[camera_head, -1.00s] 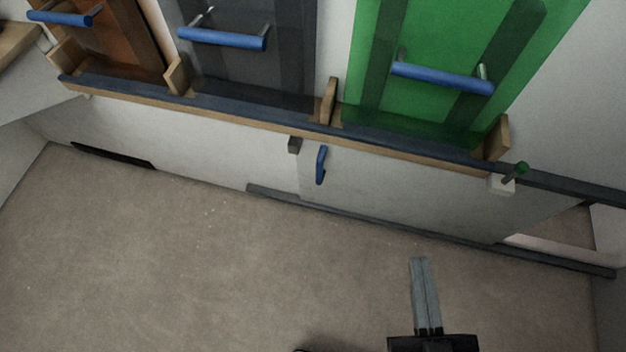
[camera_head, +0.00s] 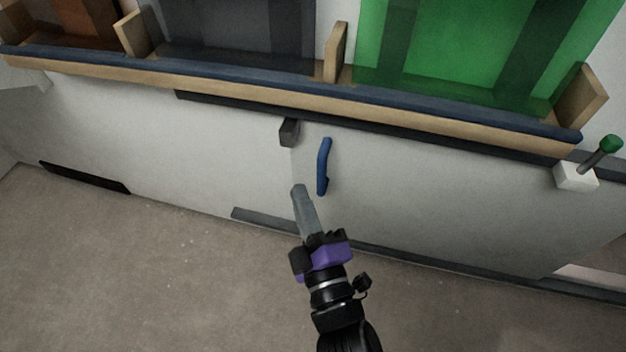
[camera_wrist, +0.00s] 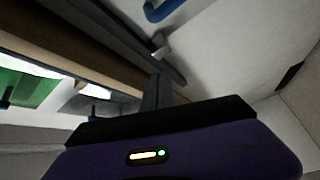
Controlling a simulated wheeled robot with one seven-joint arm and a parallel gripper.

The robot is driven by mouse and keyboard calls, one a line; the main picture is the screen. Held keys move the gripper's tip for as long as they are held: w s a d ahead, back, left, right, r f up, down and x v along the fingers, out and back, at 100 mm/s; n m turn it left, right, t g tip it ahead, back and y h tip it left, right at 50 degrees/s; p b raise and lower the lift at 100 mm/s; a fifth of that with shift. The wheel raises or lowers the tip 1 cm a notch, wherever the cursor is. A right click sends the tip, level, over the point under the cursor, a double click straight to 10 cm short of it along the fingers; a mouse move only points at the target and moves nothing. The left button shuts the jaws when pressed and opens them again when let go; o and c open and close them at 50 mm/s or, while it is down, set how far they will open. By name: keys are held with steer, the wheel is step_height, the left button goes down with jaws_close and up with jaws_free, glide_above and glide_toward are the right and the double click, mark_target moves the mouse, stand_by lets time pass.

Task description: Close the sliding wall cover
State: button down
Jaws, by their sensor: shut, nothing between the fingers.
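The sliding wall cover (camera_head: 430,195) is a pale panel low on the wall, between a dark upper rail (camera_head: 400,135) and a grey lower rail (camera_head: 440,262). Its upright blue handle (camera_head: 323,167) is near its left edge; part of the handle shows at the top of the wrist view (camera_wrist: 160,10). An opening (camera_head: 592,276) shows past the cover's right end. My gripper (camera_head: 298,190) is shut and empty, just left of and below the handle's lower end. In the wrist view its fingers (camera_wrist: 158,88) show nothing between them. Whether they touch the panel I cannot tell.
A dark grey block (camera_head: 289,132) sits left of the handle. Above runs a blue-edged wooden shelf (camera_head: 230,85) with a green panel (camera_head: 450,50). A white box with a green-knobbed lever (camera_head: 576,176) is at right. A dark slot (camera_head: 85,177) is at left. The floor is clear.

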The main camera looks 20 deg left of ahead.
mark_target(291, 148)
steer(key=w+a, duration=0.1)
steer(key=w, duration=0.2)
steer(key=w+a+f+n, duration=0.1)
steer(key=w, duration=0.2)
steer(key=w+a+n, duration=0.1)
steer(key=w+a, duration=0.1)
steer(key=w, duration=0.1)
steer(key=shift+w+f+h+b, duration=0.3)
steer(key=shift+w+h+b, duration=0.05)
steer(key=shift+h, duration=0.05)
steer(key=d+p, duration=0.1)
steer(key=p, duration=0.1)
steer(key=d+p, duration=0.1)
steer(key=p, duration=0.1)
steer(key=d+p, duration=0.1)
steer(key=p, duration=0.1)
steer(key=shift+w+d+f+p, duration=0.15)
steer(key=shift+w+f+p, duration=0.1)
steer(key=shift+f+p, duration=0.05)
steer(key=shift+d, duration=0.1)
